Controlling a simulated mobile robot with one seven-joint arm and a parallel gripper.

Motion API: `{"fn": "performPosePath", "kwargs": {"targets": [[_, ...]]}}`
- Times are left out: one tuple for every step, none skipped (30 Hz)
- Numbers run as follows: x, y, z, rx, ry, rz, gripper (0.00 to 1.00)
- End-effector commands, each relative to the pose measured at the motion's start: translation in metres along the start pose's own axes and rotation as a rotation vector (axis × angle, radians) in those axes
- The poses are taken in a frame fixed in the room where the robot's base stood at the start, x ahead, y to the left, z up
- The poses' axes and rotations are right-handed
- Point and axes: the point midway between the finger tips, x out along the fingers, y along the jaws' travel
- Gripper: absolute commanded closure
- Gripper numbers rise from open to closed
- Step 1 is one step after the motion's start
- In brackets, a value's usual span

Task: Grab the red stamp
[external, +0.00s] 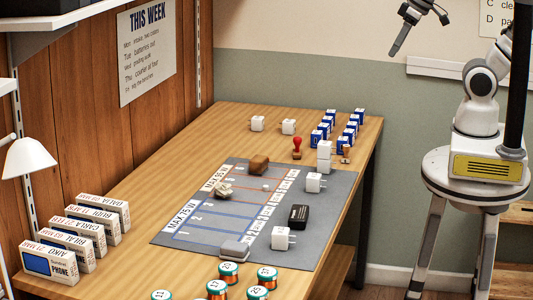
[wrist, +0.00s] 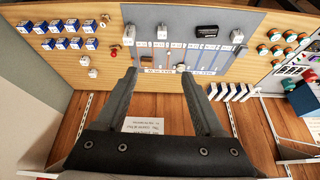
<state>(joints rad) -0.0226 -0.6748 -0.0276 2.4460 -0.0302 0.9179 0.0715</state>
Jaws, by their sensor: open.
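The red stamp (external: 297,147) stands upright on the wooden table, just past the far edge of the grey mat, left of the stacked white blocks. In the wrist view it is a small red shape (wrist: 113,52) at the left edge of the mat. A second stamp, with a brown wooden handle (external: 346,153), stands to its right. My gripper (external: 420,28) is high at the upper right of the external view, well away from the table. In the wrist view its two fingers (wrist: 159,73) are spread wide with nothing held between them.
The grey mat (external: 210,228) holds white chargers, a black block (external: 299,216) and a brown item (external: 259,165). Blue-and-white boxes (external: 344,143) stand right of the red stamp; white cubes (external: 288,126) are behind it.

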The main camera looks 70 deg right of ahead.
Motion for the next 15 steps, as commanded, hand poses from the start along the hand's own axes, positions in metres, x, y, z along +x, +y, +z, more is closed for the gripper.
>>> {"fn": "performPosePath", "kwargs": {"targets": [[0.016, 0.003, -0.003, 0.028, -0.026, 0.007, 0.30], [0.022, 0.005, -0.006, 0.050, -0.042, 0.013, 0.30], [0.031, 0.009, -0.012, 0.082, -0.062, 0.025, 0.30], [0.038, 0.011, -0.016, 0.107, -0.078, 0.035, 0.30], [0.045, 0.015, -0.020, 0.132, -0.094, 0.047, 0.30], [0.055, 0.018, -0.026, 0.165, -0.113, 0.064, 0.30], [0.063, 0.022, -0.030, 0.190, -0.127, 0.078, 0.30], [0.070, 0.025, -0.034, 0.214, -0.141, 0.093, 0.30], [0.081, 0.029, -0.039, 0.245, -0.158, 0.115, 0.30], [0.089, 0.032, -0.043, 0.270, -0.170, 0.133, 0.30], [0.098, 0.035, -0.047, 0.293, -0.181, 0.151, 0.30], [0.109, 0.039, -0.052, 0.323, -0.196, 0.178, 0.30], [0.118, 0.043, -0.056, 0.346, -0.205, 0.199, 0.30], [0.127, 0.046, -0.059, 0.368, -0.213, 0.221, 0.30], [0.139, 0.050, -0.064, 0.398, -0.224, 0.252, 0.30]]}}
